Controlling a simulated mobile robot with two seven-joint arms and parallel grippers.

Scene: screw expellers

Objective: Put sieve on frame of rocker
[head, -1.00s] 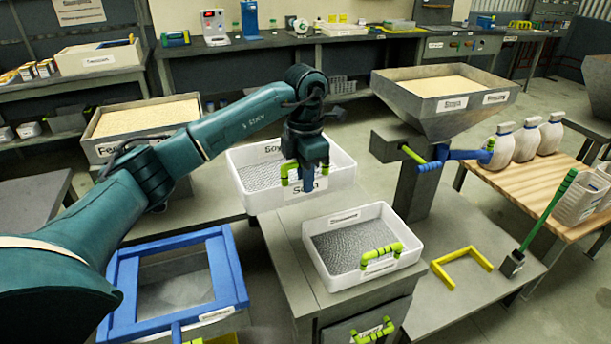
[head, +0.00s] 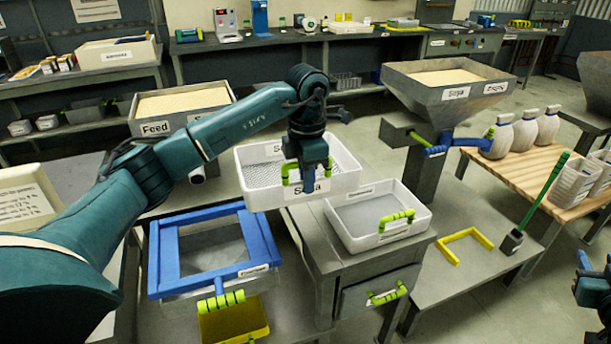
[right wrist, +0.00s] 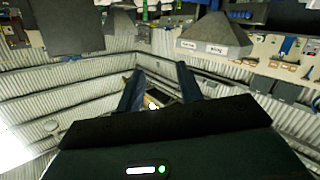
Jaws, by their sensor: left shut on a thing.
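My left gripper (head: 308,174) is shut on the yellow-green handle of a white sieve (head: 257,177) with a grey mesh floor and a Soya label. The sieve is held in the air, roughly level. The blue frame (head: 163,262), probably the rocker's, lies lower and to the left of the sieve, over a clear box with a yellow-green handle. A second white sieve (head: 352,241) rests on the grey cabinet to the right of the held one. My right gripper (right wrist: 157,88) shows in the right wrist view with its fingers apart and nothing seen between them.
A hopper of grain (head: 450,97) stands at back right. A yellow U-shaped bracket (head: 462,243) and a green-handled brush (head: 540,205) are on the low grey table. A Feed box (head: 150,127) is behind my left arm. A yellow tray (head: 232,323) sits below the blue frame.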

